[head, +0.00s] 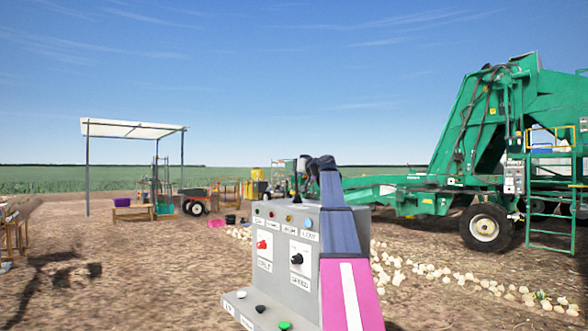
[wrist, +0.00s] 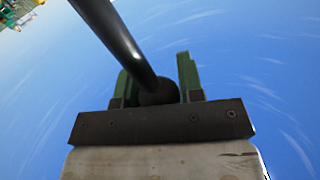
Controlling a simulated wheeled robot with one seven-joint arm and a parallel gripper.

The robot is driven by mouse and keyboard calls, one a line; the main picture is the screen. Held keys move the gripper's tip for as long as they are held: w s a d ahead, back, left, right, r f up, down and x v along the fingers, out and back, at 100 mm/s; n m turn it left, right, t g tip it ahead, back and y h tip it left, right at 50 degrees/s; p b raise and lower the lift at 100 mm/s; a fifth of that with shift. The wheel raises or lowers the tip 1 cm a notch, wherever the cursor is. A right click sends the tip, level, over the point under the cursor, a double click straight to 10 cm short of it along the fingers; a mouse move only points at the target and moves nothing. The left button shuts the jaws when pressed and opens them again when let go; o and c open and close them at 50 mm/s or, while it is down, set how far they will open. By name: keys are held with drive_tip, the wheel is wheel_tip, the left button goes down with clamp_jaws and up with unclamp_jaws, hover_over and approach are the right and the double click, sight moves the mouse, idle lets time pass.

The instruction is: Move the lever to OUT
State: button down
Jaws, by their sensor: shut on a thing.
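A grey control box (head: 282,238) stands in front of me in the head view. The lever is a black rod (wrist: 118,38) with a round dark knob (wrist: 158,93) at its end. In the wrist view my gripper (wrist: 157,82) is shut on the knob, with one green-padded finger on each side of it. In the head view my arm rises past the right side of the box, and my gripper is small and dark above the box top. I cannot tell the lever's position, and I cannot read an OUT label.
The box carries a red switch (head: 262,244), a black knob (head: 297,259) and a green button (head: 285,326). A large green machine (head: 480,140) stands at the right. Onions (head: 440,272) lie on the soil there. A white-roofed shelter (head: 132,129) stands far left.

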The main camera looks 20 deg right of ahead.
drive_tip(key=s+a+f+n, duration=0.1)
drive_tip(key=s+a+n, duration=0.1)
drive_tip(key=a, duration=0.3)
drive_tip(key=shift+a+f+n, duration=0.25)
drive_tip(key=shift+f+n, duration=0.1)
drive_tip(key=shift+n, duration=0.25)
drive_tip(key=c, duration=0.8)
unclamp_jaws()
drive_tip(key=shift+o, duration=0.2)
drive_tip(key=v, duration=1)
drive_tip(key=shift+s+r, duration=0.25)
drive_tip(key=shift+s, duration=0.1)
drive_tip(key=shift+s+d, duration=0.1)
drive_tip(key=shift+d, duration=0.1)
